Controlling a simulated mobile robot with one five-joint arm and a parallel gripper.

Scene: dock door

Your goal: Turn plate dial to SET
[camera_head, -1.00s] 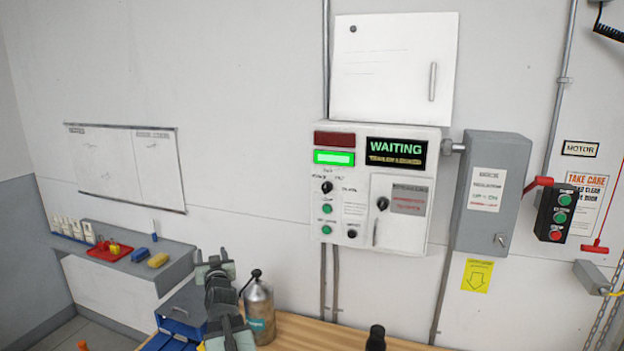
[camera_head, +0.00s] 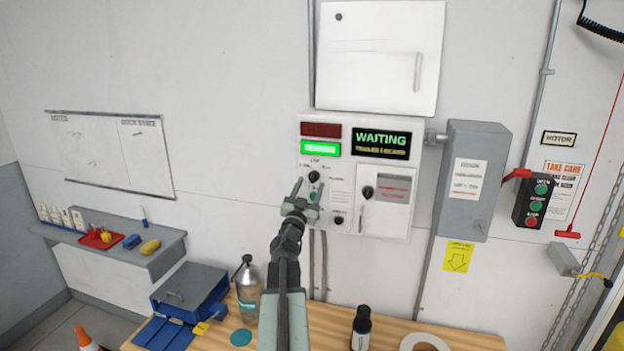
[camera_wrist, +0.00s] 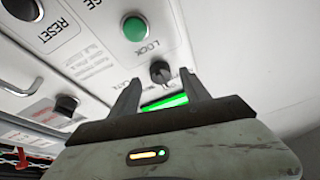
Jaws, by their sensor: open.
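A white control box (camera_head: 318,222) hangs on the wall. Its upper-left black dial (camera_head: 313,176) sits below the green-lit display (camera_head: 320,149). A second black dial (camera_head: 367,192) is on the small door plate at right. The frames do not show clearly which is the plate dial or where SET is. My gripper (camera_head: 309,189) is open in front of the box's left side, just below the upper-left dial. In the wrist view that dial (camera_wrist: 160,72) appears between and beyond my open fingers (camera_wrist: 162,88), apart from them. The door dial (camera_wrist: 66,104) is off to the left there.
A green button (camera_wrist: 135,28) marked LOCK is close to the upper-left dial. Another black knob (camera_head: 338,220) is marked RESET. A grey switch box (camera_head: 470,190) stands right of the panel. A bottle (camera_head: 248,290) and a dark bottle (camera_head: 361,328) stand on the bench below.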

